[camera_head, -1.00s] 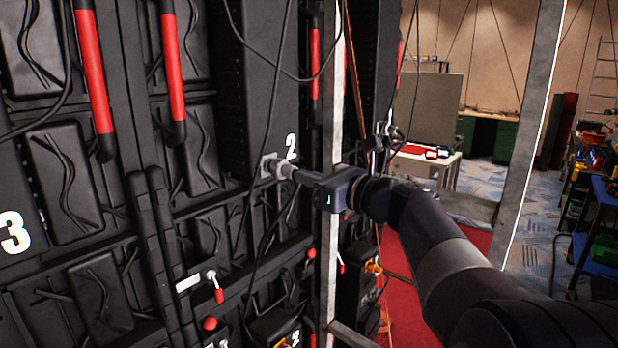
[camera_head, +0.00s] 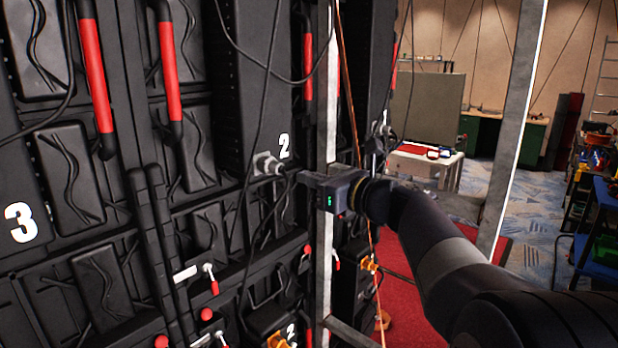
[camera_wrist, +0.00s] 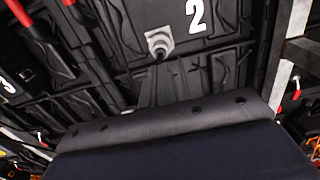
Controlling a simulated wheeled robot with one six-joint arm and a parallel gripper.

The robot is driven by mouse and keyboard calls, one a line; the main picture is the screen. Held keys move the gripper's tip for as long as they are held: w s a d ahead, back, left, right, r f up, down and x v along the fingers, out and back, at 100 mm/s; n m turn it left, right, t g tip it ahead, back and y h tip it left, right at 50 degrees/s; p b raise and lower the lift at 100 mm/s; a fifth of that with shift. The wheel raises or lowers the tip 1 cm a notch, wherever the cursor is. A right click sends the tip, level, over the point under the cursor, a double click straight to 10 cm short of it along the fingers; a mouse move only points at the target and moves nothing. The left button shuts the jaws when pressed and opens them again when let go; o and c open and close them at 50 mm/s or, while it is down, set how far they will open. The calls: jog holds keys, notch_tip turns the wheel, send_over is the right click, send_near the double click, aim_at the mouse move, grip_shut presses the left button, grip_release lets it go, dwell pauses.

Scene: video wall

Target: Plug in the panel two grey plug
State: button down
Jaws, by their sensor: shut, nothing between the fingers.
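The grey plug (camera_head: 274,167) sits at the light grey square socket (camera_head: 262,160) on panel two (camera_head: 270,90), just left of and below the white number 2. In the wrist view the plug (camera_wrist: 159,48) points out of its socket plate (camera_wrist: 157,36). A dark cable hangs by it. My gripper (camera_head: 297,176) is to the right of the plug, a small gap apart, with its fingers shut and empty. In the wrist view my fingers (camera_wrist: 160,76) lie just below the plug, pointing at it. How deep the plug sits cannot be told.
A metal upright (camera_head: 326,120) stands right beside my gripper. Panel three (camera_head: 22,200) is at the left. Loose cables (camera_head: 258,225) hang across the panels. A white table (camera_head: 425,162) and a blue cart (camera_head: 606,190) stand at the right, with open floor between.

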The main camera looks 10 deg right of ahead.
jog(key=b+v, duration=0.1)
jog(key=v, duration=0.8)
jog(key=shift+b, duration=0.4)
